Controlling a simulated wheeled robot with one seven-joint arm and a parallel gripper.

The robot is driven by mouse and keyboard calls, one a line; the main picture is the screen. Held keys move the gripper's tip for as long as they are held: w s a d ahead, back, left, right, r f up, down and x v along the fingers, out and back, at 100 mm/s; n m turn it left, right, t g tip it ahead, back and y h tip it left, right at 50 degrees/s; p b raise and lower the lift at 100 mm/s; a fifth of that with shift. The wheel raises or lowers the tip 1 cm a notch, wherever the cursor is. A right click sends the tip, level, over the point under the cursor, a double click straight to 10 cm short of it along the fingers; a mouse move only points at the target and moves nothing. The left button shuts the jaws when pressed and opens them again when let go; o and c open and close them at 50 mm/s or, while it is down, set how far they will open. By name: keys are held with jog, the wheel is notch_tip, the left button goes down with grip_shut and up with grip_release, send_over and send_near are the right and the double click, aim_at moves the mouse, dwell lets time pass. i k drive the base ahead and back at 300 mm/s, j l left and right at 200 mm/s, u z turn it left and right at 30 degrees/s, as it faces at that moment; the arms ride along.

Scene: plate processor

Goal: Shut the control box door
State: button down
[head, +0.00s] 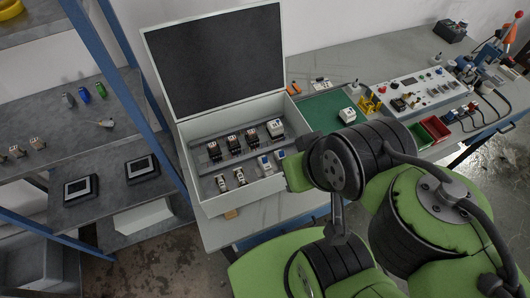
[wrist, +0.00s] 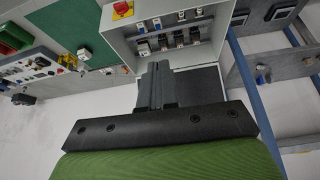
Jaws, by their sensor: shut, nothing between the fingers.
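The control box (head: 213,207) is a pale grey case on the workbench, with rows of breakers and switches inside. Its door (head: 217,55) stands wide open, raised at the back edge, with a dark inner panel facing me. In the wrist view the box (wrist: 119,42) is at the top, and the door's dark panel (wrist: 200,85) is partly hidden behind my gripper. My gripper (wrist: 159,68) is shut and empty, its fingertips over the meeting line of box and door in that view. I cannot tell whether it touches. In the head view my arm hides the box's right corner.
A blue-framed shelf (head: 100,90) stands close to the left of the box. To the right, the workbench (head: 345,65) carries a green mat (head: 322,111), a control panel (head: 415,90), and red and green bins (head: 435,127). The wall is behind the bench.

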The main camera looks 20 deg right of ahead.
aim_at(206, 62)
jog(key=k+j, duration=0.2)
jog(key=j, duration=0.2)
jog(key=k+j, duration=0.2)
jog(key=j, duration=0.2)
jog(key=k+j, duration=0.15)
jog(key=j, duration=0.2)
jog(key=k+j, duration=0.2)
jog(key=j, duration=0.2)
jog(key=i+j, duration=0.1)
jog(key=j, duration=0.65)
jog(key=i+j, duration=0.1)
jog(key=j, duration=0.6)
jog(key=i+j, duration=0.1)
jog(key=j, duration=0.65)
jog(key=i+j, duration=0.1)
jog(key=j, duration=0.15)
jog(key=i+j, duration=0.15)
jog(key=i+l, duration=0.55)
jog(key=l, duration=0.15)
jog(key=i+l, duration=0.55)
jog(key=l, duration=0.2)
jog(key=z, duration=0.05)
